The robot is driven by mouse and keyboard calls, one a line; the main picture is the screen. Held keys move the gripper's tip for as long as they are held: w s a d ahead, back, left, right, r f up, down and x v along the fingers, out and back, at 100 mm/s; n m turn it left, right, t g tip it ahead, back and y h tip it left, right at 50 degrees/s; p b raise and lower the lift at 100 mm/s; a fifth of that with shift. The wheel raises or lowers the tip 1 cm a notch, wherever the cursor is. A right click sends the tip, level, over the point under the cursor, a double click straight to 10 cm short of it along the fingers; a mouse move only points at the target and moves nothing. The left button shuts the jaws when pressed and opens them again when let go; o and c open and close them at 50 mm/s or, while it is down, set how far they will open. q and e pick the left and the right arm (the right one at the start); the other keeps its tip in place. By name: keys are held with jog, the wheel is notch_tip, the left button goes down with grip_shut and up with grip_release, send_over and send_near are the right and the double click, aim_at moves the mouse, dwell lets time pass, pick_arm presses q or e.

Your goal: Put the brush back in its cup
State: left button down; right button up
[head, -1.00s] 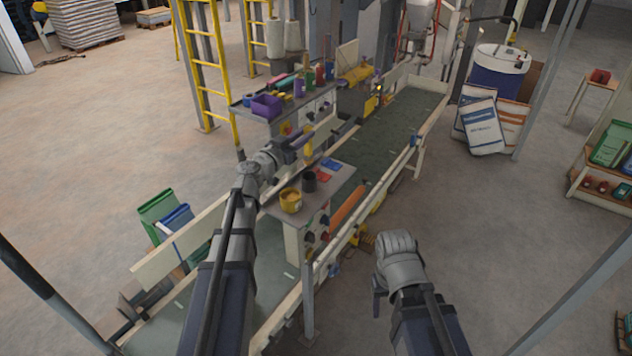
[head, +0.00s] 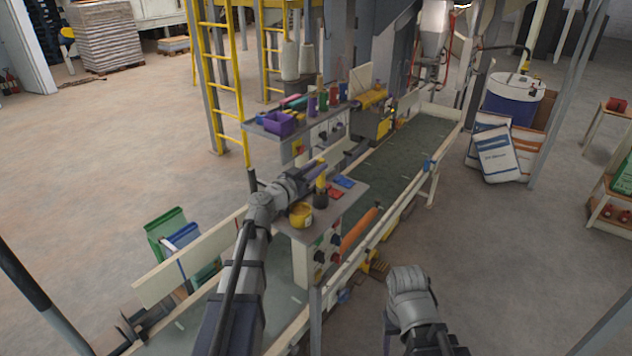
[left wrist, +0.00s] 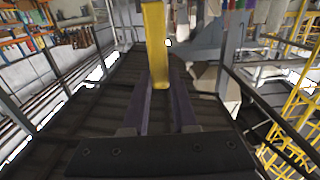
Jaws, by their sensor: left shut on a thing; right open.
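The yellow brush (head: 321,183) is upright in my left gripper (head: 317,172), which is shut on it. Its yellow handle (left wrist: 155,45) stands between the purple fingers in the left wrist view. The dark cup (head: 320,199) stands on the small grey bench top. In the head view, the brush's lower end meets the cup's mouth. I cannot tell whether its tip is inside or just above. My right gripper (head: 390,325) is low at the front, away from the bench, open and mostly hidden behind its own wrist.
A yellow pot (head: 301,215) stands close left of the cup. Blue (head: 343,181) and red (head: 334,192) flat items lie behind it. The conveyor (head: 385,160) runs past the bench. A shelf with a purple bin (head: 279,123) and bottles stands further back.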

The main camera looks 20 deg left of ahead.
aim_at(316, 194)
pick_arm(q)
jog(key=shift+f+b, duration=1.35)
jog(key=shift+f, duration=0.35)
jog(key=shift+f, duration=0.15)
jog(key=c, duration=0.7)
grip_release()
jog(key=shift+r, duration=0.3)
jog(key=v, duration=1.2)
jog(key=shift+f, duration=0.1)
